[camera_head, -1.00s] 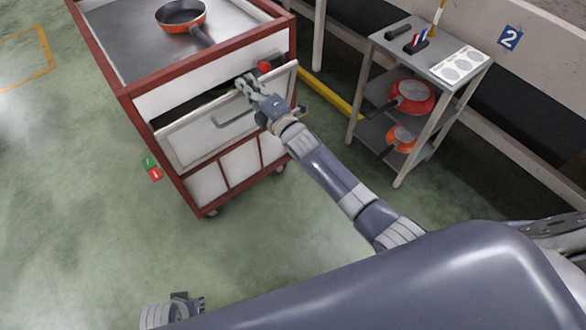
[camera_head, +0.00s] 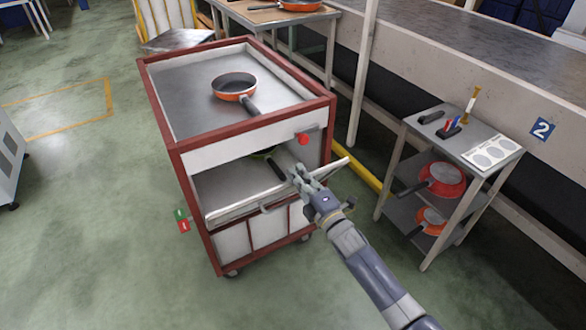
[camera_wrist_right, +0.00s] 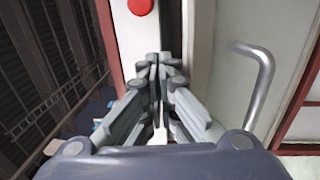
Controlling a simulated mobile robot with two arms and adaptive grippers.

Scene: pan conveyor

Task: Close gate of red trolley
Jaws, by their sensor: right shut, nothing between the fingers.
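The red trolley (camera_head: 178,165) has a red frame and white panels. Its white gate (camera_head: 235,212) hangs open, tilted outward below the upper compartment, and the shelf inside shows. The gate's grey bar handle (camera_wrist_right: 262,85) shows at right in the right wrist view. My right gripper (camera_head: 298,175) is at the gate's upper edge, near its right part; I cannot tell whether it touches. In the right wrist view its fingers (camera_wrist_right: 160,62) are together with nothing between them. A red button (camera_head: 303,139) sits on the trolley's upper right front. My left gripper is out of view.
An orange pan (camera_head: 235,86) lies on the trolley top. A dark pan handle (camera_head: 276,168) shows inside the compartment. A grey shelf cart (camera_head: 460,145) with red and orange pans stands at right. The floor (camera_head: 90,190) left of the trolley is open.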

